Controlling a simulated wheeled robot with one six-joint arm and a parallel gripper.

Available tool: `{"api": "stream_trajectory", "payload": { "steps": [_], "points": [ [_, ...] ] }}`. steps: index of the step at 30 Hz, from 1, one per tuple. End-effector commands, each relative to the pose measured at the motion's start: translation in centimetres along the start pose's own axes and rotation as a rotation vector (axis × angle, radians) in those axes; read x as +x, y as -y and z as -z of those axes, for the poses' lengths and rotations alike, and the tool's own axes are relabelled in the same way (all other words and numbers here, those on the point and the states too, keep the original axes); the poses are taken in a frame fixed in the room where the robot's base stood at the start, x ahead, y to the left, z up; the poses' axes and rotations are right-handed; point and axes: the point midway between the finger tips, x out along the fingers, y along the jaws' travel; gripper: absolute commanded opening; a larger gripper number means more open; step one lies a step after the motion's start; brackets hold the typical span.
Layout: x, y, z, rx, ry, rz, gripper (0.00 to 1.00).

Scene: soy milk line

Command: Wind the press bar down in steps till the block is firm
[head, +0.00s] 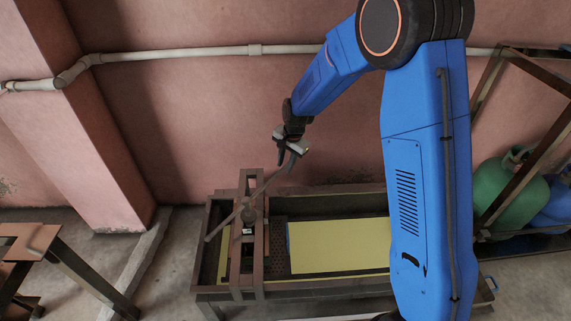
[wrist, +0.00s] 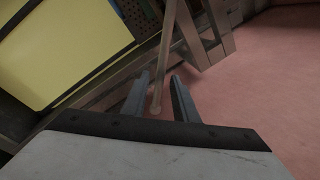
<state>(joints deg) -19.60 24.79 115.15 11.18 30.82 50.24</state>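The press bar (head: 226,224) is a thin straight rod on top of the brown press frame (head: 246,183). It slants from lower left up to its right end near my gripper (head: 286,159). In the wrist view the bar (wrist: 167,58) runs down between the two fingers of my gripper (wrist: 160,80), its rounded end showing there. The fingers are apart, with a gap on each side of the bar, so it is not clamped. The block is not clearly visible; the press frame covers that spot.
The press stands over the left of a long metal trough (head: 340,203), with a pale yellow sheet (head: 335,247) to its right. A pink wall with a white pipe (head: 180,54) is behind. A green cylinder (head: 511,192) stands right, and a brown table (head: 30,240) left.

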Motion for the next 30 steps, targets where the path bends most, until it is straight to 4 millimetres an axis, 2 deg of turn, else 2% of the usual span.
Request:
{"api": "stream_trajectory", "payload": {
  "steps": [1, 3, 11, 24, 30],
  "points": [
    [0.0, 0.0, 0.0, 0.0, 0.0, 0.0, 0.13],
    [0.0, 0.0, 0.0, 0.0, 0.0, 0.0, 0.0],
    [-0.2, -0.5, 0.0, 0.02, -0.005, 0.0, 0.0],
    [-1.5, -6.7, -1.4, 0.317, -0.064, 0.001, 0.0],
    [-1.9, -8.1, -2.0, 0.397, -0.081, 0.004, 0.0]
  ]
}}
